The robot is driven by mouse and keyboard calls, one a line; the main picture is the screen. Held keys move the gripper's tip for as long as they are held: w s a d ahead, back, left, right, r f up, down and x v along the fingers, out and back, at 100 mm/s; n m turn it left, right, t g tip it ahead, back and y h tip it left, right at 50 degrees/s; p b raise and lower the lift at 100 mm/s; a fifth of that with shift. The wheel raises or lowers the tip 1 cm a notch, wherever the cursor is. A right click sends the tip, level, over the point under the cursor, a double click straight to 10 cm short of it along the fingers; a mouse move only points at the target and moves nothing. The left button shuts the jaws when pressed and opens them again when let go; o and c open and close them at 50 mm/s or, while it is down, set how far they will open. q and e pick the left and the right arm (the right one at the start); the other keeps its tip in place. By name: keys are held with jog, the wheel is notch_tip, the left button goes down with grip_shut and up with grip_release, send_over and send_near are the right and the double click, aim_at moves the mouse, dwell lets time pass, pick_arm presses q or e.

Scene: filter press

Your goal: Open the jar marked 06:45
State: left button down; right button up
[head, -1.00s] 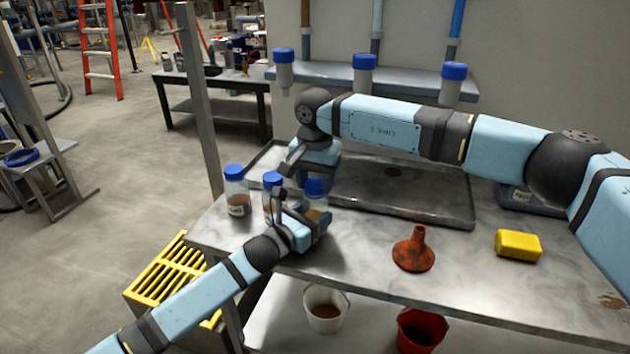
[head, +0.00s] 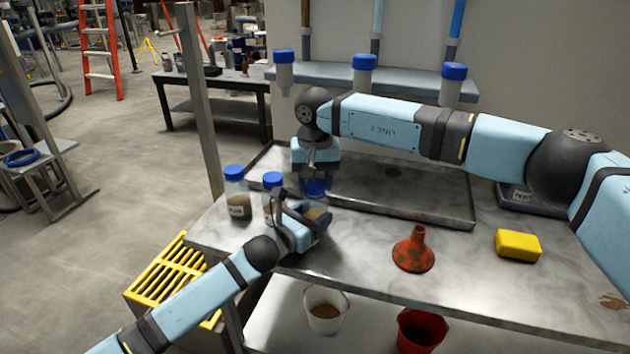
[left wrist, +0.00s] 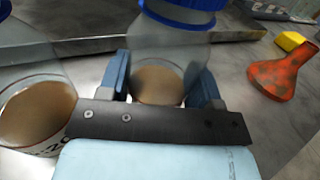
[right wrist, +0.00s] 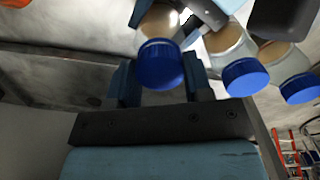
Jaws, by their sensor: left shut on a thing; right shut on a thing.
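Three jars with blue lids and brown contents stand at the left end of the bench. My left gripper (head: 308,212) is shut around the body of the right-hand jar (left wrist: 165,60), which is upright. My right gripper (head: 317,174) is above the same jar, shut on its blue lid (right wrist: 161,66). The lid appears to sit on the jar. The held jar's label is hidden. The middle jar (left wrist: 35,100) is close beside the left gripper; its partly visible label seems to end in 20. The left jar (head: 237,195) has a label too small to read.
A grey tray (head: 440,213) lies behind the jars. An orange funnel (head: 414,250) and a yellow block (head: 518,245) are on the bench to the right. A white bucket (head: 325,312) and a red bucket (head: 420,330) stand below. The bench front between jar and funnel is clear.

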aim_at(315, 183)
jog(key=shift+r, duration=0.15)
jog(key=shift+r, duration=0.9)
jog(key=shift+r, duration=2)
pick_arm(q)
jog(key=shift+c, duration=1.1)
grip_release()
